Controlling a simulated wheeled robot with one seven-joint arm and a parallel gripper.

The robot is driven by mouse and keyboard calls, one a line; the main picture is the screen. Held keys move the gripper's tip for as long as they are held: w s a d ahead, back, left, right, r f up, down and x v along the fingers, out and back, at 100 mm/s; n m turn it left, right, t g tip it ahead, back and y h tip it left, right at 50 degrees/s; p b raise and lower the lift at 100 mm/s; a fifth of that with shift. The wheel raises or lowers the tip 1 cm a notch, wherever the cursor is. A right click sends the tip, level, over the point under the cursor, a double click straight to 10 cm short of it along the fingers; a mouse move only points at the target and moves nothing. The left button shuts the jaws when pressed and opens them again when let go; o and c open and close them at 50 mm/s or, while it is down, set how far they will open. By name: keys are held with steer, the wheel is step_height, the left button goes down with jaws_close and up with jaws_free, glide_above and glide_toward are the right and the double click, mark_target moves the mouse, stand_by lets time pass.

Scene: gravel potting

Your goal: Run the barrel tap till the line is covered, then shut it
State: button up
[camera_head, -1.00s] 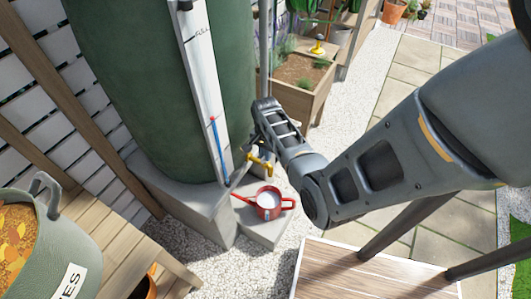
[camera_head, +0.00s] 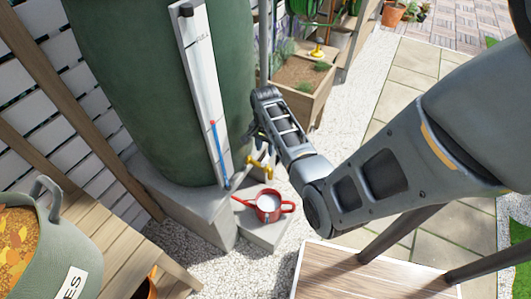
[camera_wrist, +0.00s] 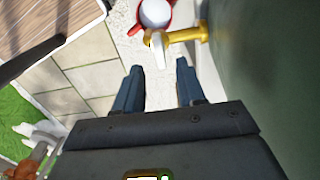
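The dark green barrel (camera_head: 160,90) stands on a grey block, with a brass-yellow tap (camera_head: 262,166) low on its right side. In the wrist view the tap (camera_wrist: 187,35) has a pale lever (camera_wrist: 158,50) pointing toward my gripper. A red pan (camera_head: 268,218) with a pale, whitish inside sits below the tap; its rim also shows in the wrist view (camera_wrist: 137,27). I cannot make out a line in it, or a stream of water. My gripper (camera_wrist: 158,66) is open and empty, its fingers just short of the lever, one to each side. In the head view my gripper (camera_head: 257,140) is above the tap.
A white gauge board (camera_head: 204,85) with a blue column and red marker is on the barrel. A wooden planter (camera_head: 303,100) stands behind my arm. A labelled green tub (camera_head: 60,240) is at lower left, a wood-topped table (camera_head: 360,275) at lower right.

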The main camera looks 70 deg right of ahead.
steer(key=shift+r, duration=1.25)
